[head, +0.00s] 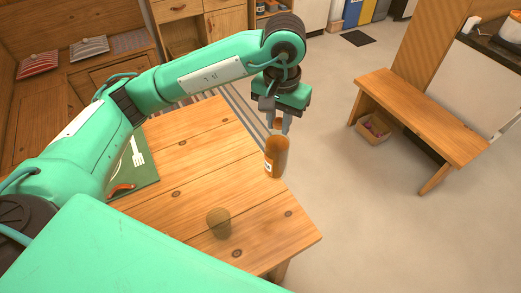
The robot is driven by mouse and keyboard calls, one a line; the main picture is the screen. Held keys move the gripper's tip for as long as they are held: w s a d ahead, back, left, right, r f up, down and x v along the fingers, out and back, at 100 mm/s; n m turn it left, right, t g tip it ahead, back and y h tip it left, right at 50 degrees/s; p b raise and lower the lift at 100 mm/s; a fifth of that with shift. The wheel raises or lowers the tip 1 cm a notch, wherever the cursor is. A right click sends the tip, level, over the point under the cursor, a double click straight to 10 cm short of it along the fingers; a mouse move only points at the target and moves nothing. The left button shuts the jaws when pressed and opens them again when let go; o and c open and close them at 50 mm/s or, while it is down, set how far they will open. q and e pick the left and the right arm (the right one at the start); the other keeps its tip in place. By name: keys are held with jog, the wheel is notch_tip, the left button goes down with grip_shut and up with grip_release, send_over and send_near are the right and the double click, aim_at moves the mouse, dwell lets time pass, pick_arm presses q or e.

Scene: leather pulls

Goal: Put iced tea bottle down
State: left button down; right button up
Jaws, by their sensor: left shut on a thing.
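The iced tea bottle (275,158) is brown with a pale label low on its left side. It looks upright, at the right edge of the wooden table (195,150). My left gripper (279,124) points down from above and is shut on the bottle's top, with its fingers around the neck. I cannot tell whether the bottle's base touches the table or hangs slightly above it. My right gripper is not in view.
A see-through amber glass (219,223) stands near the table's front. A green placemat (143,172) with a white fork (137,150) lies at the left. A wooden bench (425,115) is at the right, with open floor between. The table's middle is clear.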

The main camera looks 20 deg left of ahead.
aim_at(275, 170)
pick_arm(q)
notch_tip(275, 170, down, 14)
jog(key=p, duration=0.4)
jog(key=shift+r, duration=0.15)
jog(key=shift+f, duration=0.55)
notch_tip(275, 170, down, 3)
jog(key=shift+r+p, duration=0.1)
jog(key=shift+p, duration=0.65)
jog(key=shift+f, duration=0.5)
jog(key=shift+f, duration=0.1)
jog(key=c, duration=1.2)
grip_release()
jog(key=shift+c, duration=0.2)
